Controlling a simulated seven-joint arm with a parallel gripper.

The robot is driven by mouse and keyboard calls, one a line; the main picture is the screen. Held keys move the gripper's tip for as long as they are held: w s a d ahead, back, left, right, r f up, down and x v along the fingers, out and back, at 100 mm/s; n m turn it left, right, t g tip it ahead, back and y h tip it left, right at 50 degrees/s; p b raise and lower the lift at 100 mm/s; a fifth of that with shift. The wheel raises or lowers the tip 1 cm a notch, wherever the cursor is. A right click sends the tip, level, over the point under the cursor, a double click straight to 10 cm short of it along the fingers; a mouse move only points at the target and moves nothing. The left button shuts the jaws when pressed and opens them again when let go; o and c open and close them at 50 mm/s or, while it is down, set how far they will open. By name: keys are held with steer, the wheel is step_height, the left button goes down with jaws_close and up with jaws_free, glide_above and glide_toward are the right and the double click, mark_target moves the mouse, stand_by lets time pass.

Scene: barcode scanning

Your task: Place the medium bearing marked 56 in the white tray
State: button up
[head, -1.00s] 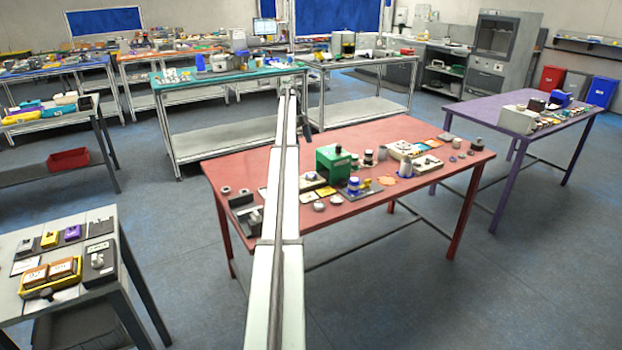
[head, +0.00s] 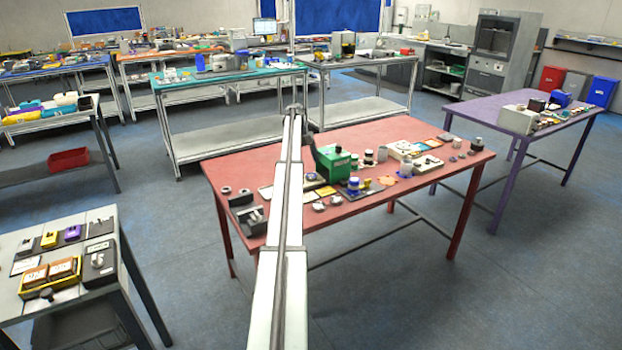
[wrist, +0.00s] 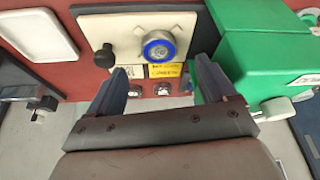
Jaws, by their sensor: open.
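A white tray with rounded corners (wrist: 35,35) lies to the left on the red table. In the head view my arm hides part of this area, and no number on a bearing is legible.
A green machine (wrist: 262,60) stands close to the right finger; it also shows in the head view (head: 338,164). A black knob (wrist: 104,57) rises from the board near the left finger. Small metal parts (wrist: 162,89) lie between the fingers. The red table (head: 240,168) is clear at its back left.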

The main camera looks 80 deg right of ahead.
mark_target(311, 175)
steer(key=shift+x, duration=2.85)
steer(key=c, duration=1.3)
steer(key=shift+c, duration=0.2)
steer(key=shift+r, duration=0.15)
